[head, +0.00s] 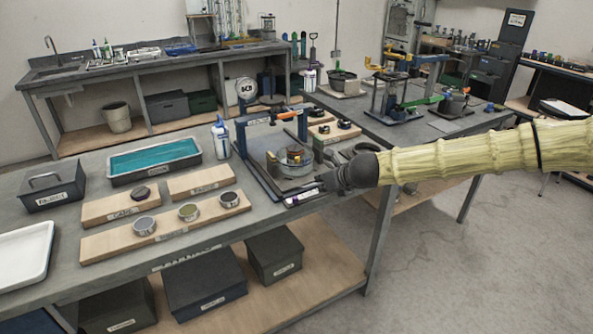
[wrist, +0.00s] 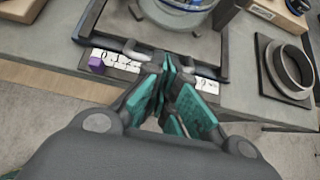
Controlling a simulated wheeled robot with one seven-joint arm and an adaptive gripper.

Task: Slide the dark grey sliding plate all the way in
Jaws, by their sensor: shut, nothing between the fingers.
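The dark grey sliding plate (head: 287,184) lies in a low dark frame at the near right corner of the bench. A round metal pot (head: 294,161) stands on it. In the wrist view the plate (wrist: 122,25) shows at the top, with a small grey handle (wrist: 133,52) at its near edge. A white number scale (wrist: 118,60) with a purple marker (wrist: 97,65) runs along the frame's near side. My gripper (wrist: 166,70) is shut and empty, its fingertips over the frame's near edge beside the handle. The fingers hide part of the scale; I cannot tell whether they touch.
A blue upright frame with an orange bar (head: 287,114) rises behind the plate. A white bottle (head: 220,138) and a teal-filled tray (head: 155,160) stand to the left. A dark ring on a square base (wrist: 290,68) lies to the right in the wrist view. Open floor lies in front.

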